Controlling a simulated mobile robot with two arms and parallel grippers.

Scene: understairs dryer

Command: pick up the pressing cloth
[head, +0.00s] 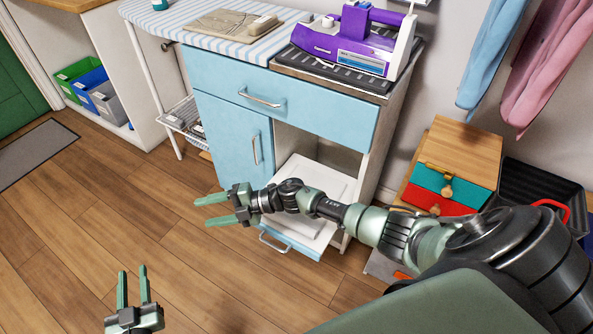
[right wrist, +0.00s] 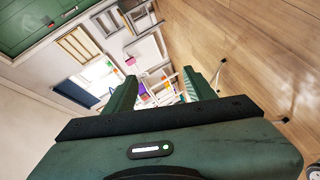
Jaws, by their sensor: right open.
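A folded beige cloth (head: 228,23), which looks like the pressing cloth, lies flat on the blue-and-white striped ironing board (head: 188,20) at the top of the head view. My right gripper (head: 208,209) is open and empty, in front of the light-blue cabinet and well below the board. Its two green fingers also show in the right wrist view (right wrist: 162,85), apart with nothing between them. My left gripper (head: 132,271) is open and empty over the wood floor at the bottom left. Neither gripper touches the cloth.
The light-blue cabinet (head: 225,138) has a drawer and door; a low blue-fronted drawer (head: 291,241) stands out beneath. A purple-and-white iron unit (head: 350,42) sits right of the cloth. A wooden box (head: 462,150) stands right. The floor (head: 100,215) at left is clear.

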